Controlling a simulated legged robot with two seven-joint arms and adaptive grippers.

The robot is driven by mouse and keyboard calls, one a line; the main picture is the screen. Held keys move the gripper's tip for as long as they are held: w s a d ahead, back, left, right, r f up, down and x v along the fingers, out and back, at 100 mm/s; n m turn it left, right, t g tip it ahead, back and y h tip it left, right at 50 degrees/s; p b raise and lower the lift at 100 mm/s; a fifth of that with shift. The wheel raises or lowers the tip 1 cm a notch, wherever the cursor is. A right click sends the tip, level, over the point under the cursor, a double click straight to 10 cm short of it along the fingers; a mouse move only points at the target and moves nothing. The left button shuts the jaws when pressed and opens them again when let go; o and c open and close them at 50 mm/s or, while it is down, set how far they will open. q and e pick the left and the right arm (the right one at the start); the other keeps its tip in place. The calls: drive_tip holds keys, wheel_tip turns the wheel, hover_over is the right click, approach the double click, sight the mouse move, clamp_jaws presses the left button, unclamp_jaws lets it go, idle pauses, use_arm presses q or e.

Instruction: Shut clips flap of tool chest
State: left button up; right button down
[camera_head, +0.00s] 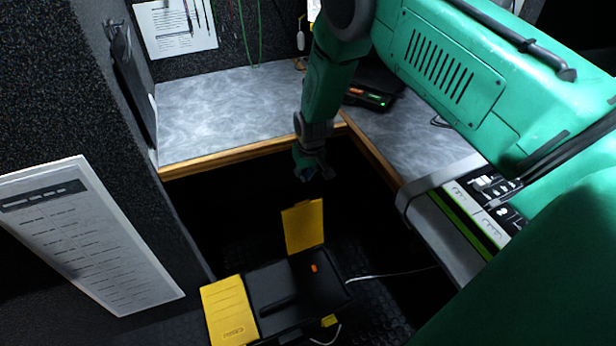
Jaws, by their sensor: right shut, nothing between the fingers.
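The tool chest (276,287) is a black box with yellow parts, low on the dark floor at the bottom centre. One yellow flap (303,226) stands upright at its far right end. Another yellow flap (230,311) lies flat on its left end. I cannot read which one is the clips flap. My right gripper (312,176) hangs above and beyond the upright flap, apart from it. It is shut and empty. My left gripper is not in view.
A grey worktop (225,112) with a wooden edge runs behind and along the right. A dark device (370,97) lies on it. A white cable (395,275) leads right from the chest. A dark wall with a paper sheet (85,235) bounds the left.

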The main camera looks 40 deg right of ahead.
drive_tip(key=b+x, duration=1)
drive_tip(key=x, duration=0.1)
drive_tip(key=shift+f, duration=0.25)
